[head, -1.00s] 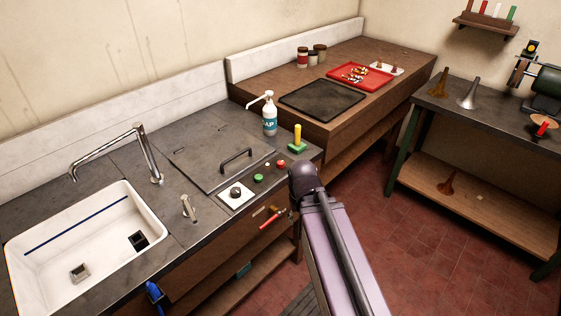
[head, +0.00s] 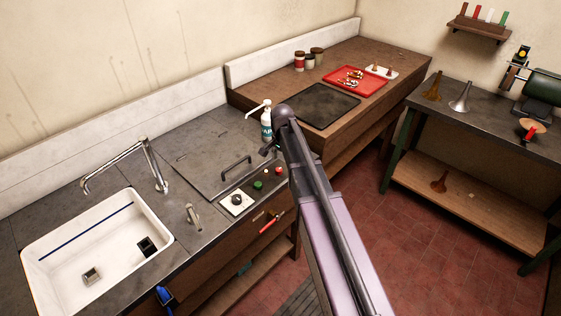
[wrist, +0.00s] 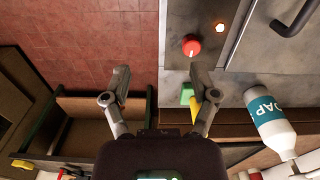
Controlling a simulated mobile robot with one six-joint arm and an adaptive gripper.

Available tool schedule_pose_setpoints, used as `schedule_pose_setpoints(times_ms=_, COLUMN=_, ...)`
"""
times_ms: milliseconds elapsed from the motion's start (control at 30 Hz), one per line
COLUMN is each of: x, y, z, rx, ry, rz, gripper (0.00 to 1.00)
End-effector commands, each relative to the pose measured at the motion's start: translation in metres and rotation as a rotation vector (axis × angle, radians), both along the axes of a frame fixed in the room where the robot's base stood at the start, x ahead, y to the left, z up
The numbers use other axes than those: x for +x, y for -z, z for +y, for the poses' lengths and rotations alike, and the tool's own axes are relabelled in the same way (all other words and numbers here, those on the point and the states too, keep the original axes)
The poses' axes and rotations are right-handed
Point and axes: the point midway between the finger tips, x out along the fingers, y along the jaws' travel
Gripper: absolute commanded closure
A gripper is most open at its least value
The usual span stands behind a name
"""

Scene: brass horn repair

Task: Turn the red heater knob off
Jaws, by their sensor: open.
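The red heater knob (head: 278,170) is a small round red knob near the right end of the dark counter's front strip. In the wrist view the knob (wrist: 192,47) lies just beyond the tip of my right-hand finger, with no visible grip on it. A small lit lamp (wrist: 220,27) sits beside it. My gripper (wrist: 160,76) is open and empty, its fingers spread apart. In the head view my gripper (head: 268,149) is partly hidden by my arm, above the counter near the soap bottle. The knob's turned position cannot be read.
The soap bottle (wrist: 271,117) and a green-based yellow object (wrist: 187,94) stand close to the right-hand finger. A dark lid handle (head: 235,166), green button (head: 258,185) and black knob (head: 237,199) are left of the red knob.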

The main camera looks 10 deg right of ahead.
Motion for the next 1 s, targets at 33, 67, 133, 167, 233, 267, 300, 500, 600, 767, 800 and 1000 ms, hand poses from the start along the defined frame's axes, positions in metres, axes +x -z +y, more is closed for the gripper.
schedule_pose_setpoints(times_ms=33, x=0.024, y=-0.013, z=0.0, rx=0.0, ry=0.057, rz=0.0, gripper=0.24)
schedule_pose_setpoints(times_ms=67, x=0.032, y=-0.016, z=0.0, rx=0.0, ry=0.089, rz=0.0, gripper=0.24)
schedule_pose_setpoints(times_ms=133, x=0.046, y=-0.021, z=0.0, rx=0.0, ry=0.155, rz=0.0, gripper=0.24)
schedule_pose_setpoints(times_ms=167, x=0.051, y=-0.023, z=0.0, rx=0.0, ry=0.178, rz=0.0, gripper=0.24)
schedule_pose_setpoints(times_ms=233, x=0.06, y=-0.026, z=0.0, rx=0.0, ry=0.222, rz=0.0, gripper=0.24)
schedule_pose_setpoints(times_ms=267, x=0.063, y=-0.026, z=0.0, rx=0.0, ry=0.235, rz=0.0, gripper=0.24)
schedule_pose_setpoints(times_ms=300, x=0.065, y=-0.027, z=0.0, rx=0.0, ry=0.25, rz=0.0, gripper=0.24)
schedule_pose_setpoints(times_ms=500, x=0.067, y=-0.027, z=0.001, rx=0.0, ry=0.27, rz=0.0, gripper=0.24)
schedule_pose_setpoints(times_ms=600, x=0.067, y=-0.027, z=0.001, rx=0.0, ry=0.269, rz=0.0, gripper=0.24)
schedule_pose_setpoints(times_ms=767, x=0.067, y=-0.026, z=0.001, rx=0.0, ry=0.268, rz=0.0, gripper=0.24)
schedule_pose_setpoints(times_ms=800, x=0.067, y=-0.026, z=0.001, rx=0.0, ry=0.267, rz=0.0, gripper=0.24)
schedule_pose_setpoints(times_ms=1000, x=0.067, y=-0.02, z=0.002, rx=0.0, ry=0.266, rz=0.0, gripper=0.24)
